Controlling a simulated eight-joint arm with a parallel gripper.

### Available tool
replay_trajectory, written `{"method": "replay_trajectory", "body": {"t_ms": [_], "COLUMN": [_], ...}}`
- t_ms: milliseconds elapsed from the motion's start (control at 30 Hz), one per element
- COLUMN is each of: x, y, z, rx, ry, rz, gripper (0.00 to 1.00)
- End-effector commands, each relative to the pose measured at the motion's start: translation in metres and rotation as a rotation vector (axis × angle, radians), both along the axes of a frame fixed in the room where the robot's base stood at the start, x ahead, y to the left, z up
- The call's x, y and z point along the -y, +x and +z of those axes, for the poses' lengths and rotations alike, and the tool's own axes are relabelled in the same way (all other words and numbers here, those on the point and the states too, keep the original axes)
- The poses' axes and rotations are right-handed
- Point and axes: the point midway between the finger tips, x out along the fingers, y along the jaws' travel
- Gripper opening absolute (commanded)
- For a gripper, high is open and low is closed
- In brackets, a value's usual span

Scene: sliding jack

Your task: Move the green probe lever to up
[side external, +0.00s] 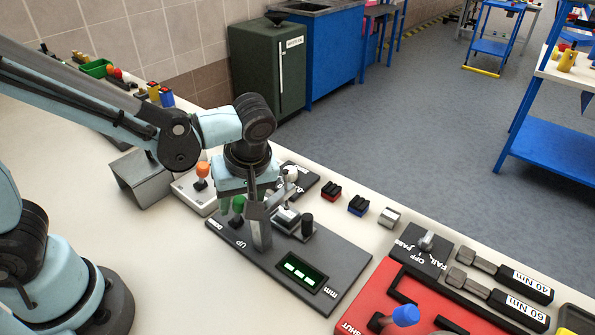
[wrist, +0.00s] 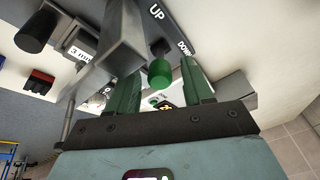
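The green probe lever (side external: 238,205) has a round green knob on a dark base, on a dark grey plate (side external: 335,258) marked UP. In the wrist view the knob (wrist: 160,73) sits between my two green fingers, and the DOWN label is at its right. The lever's stem meets the plate nearer DOWN than UP. My gripper (wrist: 159,68) is open, one finger on each side of the knob, with a gap on both sides. In the side view my gripper (side external: 236,198) is low over the lever, and the metal column partly hides it.
A metal column (side external: 260,228) stands close to the lever, with a black knob (side external: 307,222) and a lit mm display (side external: 302,272) on the same plate. An orange-topped grey box (side external: 201,182) stands behind left. A red fixture (side external: 400,290) lies at the front right.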

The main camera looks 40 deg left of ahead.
Motion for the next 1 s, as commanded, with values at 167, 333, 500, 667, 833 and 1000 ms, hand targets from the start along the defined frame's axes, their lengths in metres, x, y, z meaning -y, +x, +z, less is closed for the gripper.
{"method": "replay_trajectory", "body": {"t_ms": [167, 333, 500, 667, 833, 1000], "x": [0.000, 0.001, 0.005, 0.013, 0.021, 0.029], "y": [0.000, 0.000, 0.000, -0.001, -0.001, -0.002], "z": [0.000, 0.002, 0.015, 0.037, 0.063, 0.088], "rx": [-0.001, -0.001, -0.001, -0.001, -0.001, -0.001], "ry": [0.000, 0.000, 0.000, 0.000, 0.000, 0.000], "rz": [0.000, -0.001, -0.001, -0.002, -0.002, -0.001], "gripper": [0.53, 0.53, 0.53, 0.53, 0.53, 0.53]}}
